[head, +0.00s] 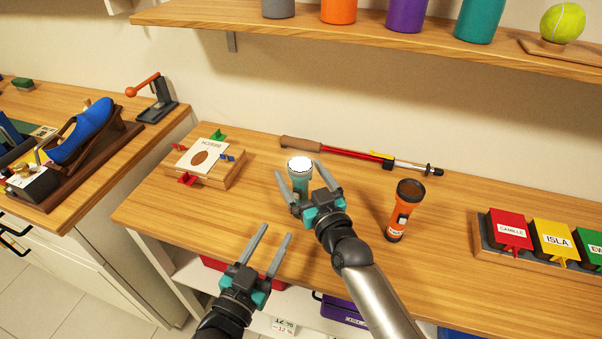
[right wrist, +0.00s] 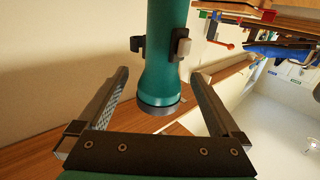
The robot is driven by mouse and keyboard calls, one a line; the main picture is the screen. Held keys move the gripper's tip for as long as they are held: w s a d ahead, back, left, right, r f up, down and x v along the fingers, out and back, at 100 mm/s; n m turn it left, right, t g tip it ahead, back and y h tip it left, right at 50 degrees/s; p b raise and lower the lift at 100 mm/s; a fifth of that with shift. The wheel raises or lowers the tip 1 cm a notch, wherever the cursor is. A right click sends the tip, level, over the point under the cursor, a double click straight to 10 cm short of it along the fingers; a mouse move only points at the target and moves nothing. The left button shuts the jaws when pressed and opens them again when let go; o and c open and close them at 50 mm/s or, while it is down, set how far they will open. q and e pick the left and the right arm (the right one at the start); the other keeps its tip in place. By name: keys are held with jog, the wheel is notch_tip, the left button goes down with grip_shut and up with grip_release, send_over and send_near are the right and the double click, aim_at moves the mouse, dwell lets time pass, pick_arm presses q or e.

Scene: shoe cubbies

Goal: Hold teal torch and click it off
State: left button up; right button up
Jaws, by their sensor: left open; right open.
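The teal torch (head: 299,184) stands upright on the wooden counter, its round top glowing white. It also shows in the right wrist view (right wrist: 165,62), with a pale switch (right wrist: 183,48) on its right side and a dark clip-like part on its left. My right gripper (head: 299,169) is open, with one finger on each side of the torch. In the right wrist view gaps show between the fingers and the torch. My left gripper (head: 276,233) is open and empty, in front of the counter's near edge, below the torch in the head view.
An orange torch (head: 402,212) stands to the right. A red stick-like tool (head: 350,153) lies behind. A wooden block with a card (head: 205,157) sits left. Coloured name boxes (head: 511,231) stand far right. A shelf (head: 370,33) with coloured cylinders and a tennis ball hangs above.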

jog(key=shift+w+a, duration=0.1)
jog(key=shift+w, duration=0.05)
jog(key=c, duration=1.5)
pick_arm(q)
jog(key=shift+c, duration=0.2)
pick_arm(e)
jog(key=shift+c, duration=0.3)
pick_arm(q)
grip_shut()
dwell(0.6)
